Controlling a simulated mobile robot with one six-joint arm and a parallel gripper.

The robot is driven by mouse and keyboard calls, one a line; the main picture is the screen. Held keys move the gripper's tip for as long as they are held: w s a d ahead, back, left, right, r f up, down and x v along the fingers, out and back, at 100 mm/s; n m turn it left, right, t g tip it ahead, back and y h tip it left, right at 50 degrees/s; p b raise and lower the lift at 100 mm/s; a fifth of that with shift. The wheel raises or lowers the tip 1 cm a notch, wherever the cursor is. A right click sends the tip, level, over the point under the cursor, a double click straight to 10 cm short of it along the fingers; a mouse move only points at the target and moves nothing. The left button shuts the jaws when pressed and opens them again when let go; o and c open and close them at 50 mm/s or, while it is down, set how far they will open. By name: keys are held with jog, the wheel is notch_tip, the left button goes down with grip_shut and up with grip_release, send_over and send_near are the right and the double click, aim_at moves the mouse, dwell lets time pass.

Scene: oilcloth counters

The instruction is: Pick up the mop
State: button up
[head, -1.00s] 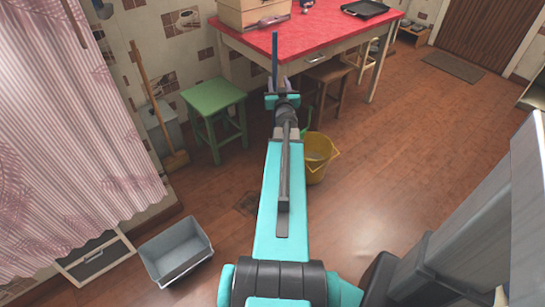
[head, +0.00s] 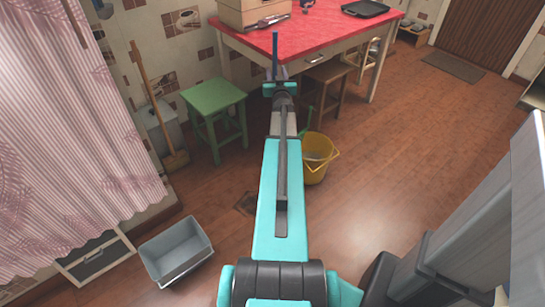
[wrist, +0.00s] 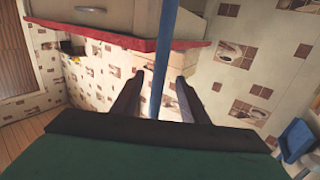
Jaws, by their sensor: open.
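The mop shows as a thin blue pole (head: 275,50) standing upright before the red table in the head view. Its lower part and head are hidden behind my arm. In the wrist view, the blue pole (wrist: 167,40) runs down between the two dark fingers. My gripper (wrist: 159,76) is open, with a finger on each side of the pole; I cannot tell whether either touches it. In the head view my gripper (head: 281,80) is at the pole, small and partly hidden by my own wrist.
A red-topped table (head: 325,30) stands just behind the pole, with a green stool (head: 213,97) to the left. A yellow bucket (head: 318,165) is right of my arm. A wooden-handled broom (head: 149,85) leans at the wall. A grey bin (head: 176,252) sits front left. Floor is free at right.

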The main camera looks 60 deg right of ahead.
aim_at(275, 66)
jog(key=shift+w+d, duration=0.15)
dwell(0.3)
jog(key=shift+r+x, duration=0.2)
jog(key=shift+x, duration=2.3)
jog(key=shift+c, duration=0.4)
grip_shut()
